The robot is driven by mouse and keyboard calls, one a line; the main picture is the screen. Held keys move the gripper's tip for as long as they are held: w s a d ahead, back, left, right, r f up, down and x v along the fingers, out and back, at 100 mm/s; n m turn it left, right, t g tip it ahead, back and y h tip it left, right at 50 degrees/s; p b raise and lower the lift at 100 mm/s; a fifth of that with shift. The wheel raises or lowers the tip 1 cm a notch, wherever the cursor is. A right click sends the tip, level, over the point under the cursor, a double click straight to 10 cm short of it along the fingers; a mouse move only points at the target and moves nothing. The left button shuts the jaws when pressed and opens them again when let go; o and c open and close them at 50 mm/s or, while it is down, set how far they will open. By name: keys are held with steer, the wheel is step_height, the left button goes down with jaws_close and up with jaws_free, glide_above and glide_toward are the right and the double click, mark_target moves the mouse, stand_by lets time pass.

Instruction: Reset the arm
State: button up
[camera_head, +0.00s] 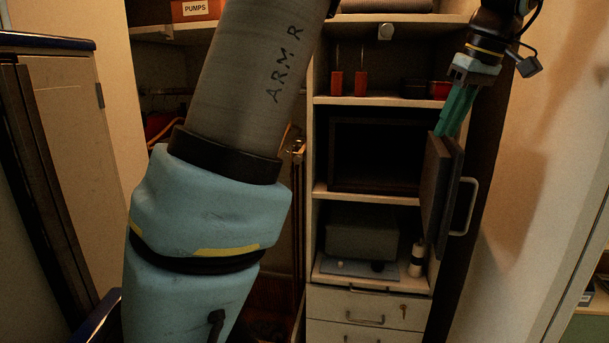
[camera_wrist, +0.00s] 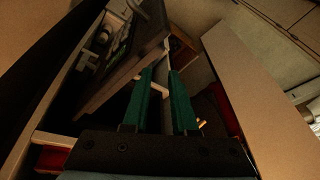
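My arm (camera_head: 240,120) crosses the left half of the head view, and its wrist hangs at the upper right. My gripper (camera_head: 445,130) points downward with two green fingers, just above or touching the top of a dark door panel (camera_head: 436,195); I cannot tell which. In the wrist view, the fingers of my gripper (camera_wrist: 161,72) are apart, with a gap between them. A pale strip shows in that gap, and I see nothing clearly held. The dark panel (camera_wrist: 118,80) lies beside the left finger there.
The panel has a pale handle (camera_head: 470,207) on its right side. Behind it stands a shelf unit (camera_head: 365,101) with red items, a dark box opening and a grey case (camera_head: 362,232). Drawers (camera_head: 365,308) are below. A pale wall (camera_head: 555,130) is close on the right.

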steer(key=w+a+f+m+g+h+b, duration=0.1)
steer(key=w+a+f+m+g+b, duration=0.15)
steer(key=a+f, duration=1.4)
steer(key=s+a+f+m, duration=0.1)
steer(key=s+a+f, duration=0.1)
steer(key=a, duration=0.3)
steer(key=s+a+f+m, duration=0.1)
steer(key=s+a+f, duration=0.2)
steer(key=a+f, duration=0.2)
steer(key=s+a+f+m+t+h, duration=0.1)
steer(key=s+a+f, duration=0.2)
steer(key=a, duration=0.4)
steer(key=shift+s+a+f, duration=0.15)
steer(key=shift+s+f, duration=0.1)
